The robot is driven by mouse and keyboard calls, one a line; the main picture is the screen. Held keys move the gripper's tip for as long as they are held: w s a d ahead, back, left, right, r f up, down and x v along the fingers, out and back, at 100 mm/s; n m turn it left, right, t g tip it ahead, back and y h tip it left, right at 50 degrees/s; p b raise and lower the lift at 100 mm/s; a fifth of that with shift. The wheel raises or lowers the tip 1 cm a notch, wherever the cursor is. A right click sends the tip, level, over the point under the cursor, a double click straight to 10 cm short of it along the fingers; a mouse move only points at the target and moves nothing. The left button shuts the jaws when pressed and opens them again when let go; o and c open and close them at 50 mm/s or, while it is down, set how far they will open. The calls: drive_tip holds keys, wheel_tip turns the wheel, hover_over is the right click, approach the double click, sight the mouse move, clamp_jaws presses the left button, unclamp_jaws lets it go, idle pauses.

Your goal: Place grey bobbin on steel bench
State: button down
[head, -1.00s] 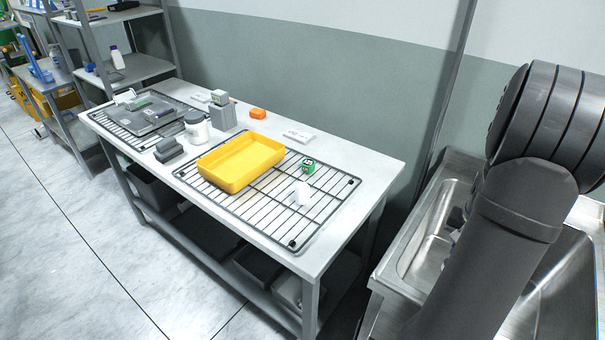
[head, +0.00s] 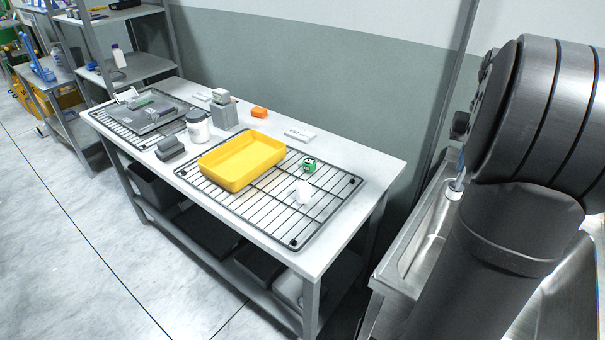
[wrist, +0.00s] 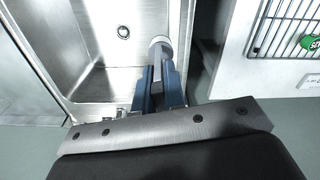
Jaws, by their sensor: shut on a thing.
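The grey bobbin (wrist: 160,42) is between the blue fingers of my gripper (wrist: 160,88) in the wrist view. Its pale round end shows beyond the fingertips; much of the rest is hidden by the fingers. In the head view the bobbin (head: 454,191) hangs below my gripper (head: 459,173), over the sink side and right of the bench. The steel bench (head: 345,150) has a pale flat top and grey legs, and its right end is nearest my arm. The bobbin is apart from the bench.
A steel sink (wrist: 95,45) lies under my gripper. The bench's back right corner is clear.

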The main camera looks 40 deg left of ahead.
drive_tip(key=a+n, duration=0.8)
drive_tip(key=a, duration=1.5)
drive_tip(key=s+a+n, duration=0.4)
drive_tip(key=s+a, duration=0.1)
drive_tip(key=a, duration=0.5)
drive_tip(key=s+a+n, duration=0.3)
drive_tip(key=s+a, duration=0.2)
drive_tip(key=a, duration=0.6)
wheel_tip(320, 180, down, 16)
drive_tip(key=shift+d+r, duration=0.15)
drive_tip(key=shift+r, duration=0.1)
drive_tip(key=c, duration=1.9)
unclamp_jaws()
drive_tip(key=shift+f, duration=0.15)
drive_tip(key=o, duration=0.4)
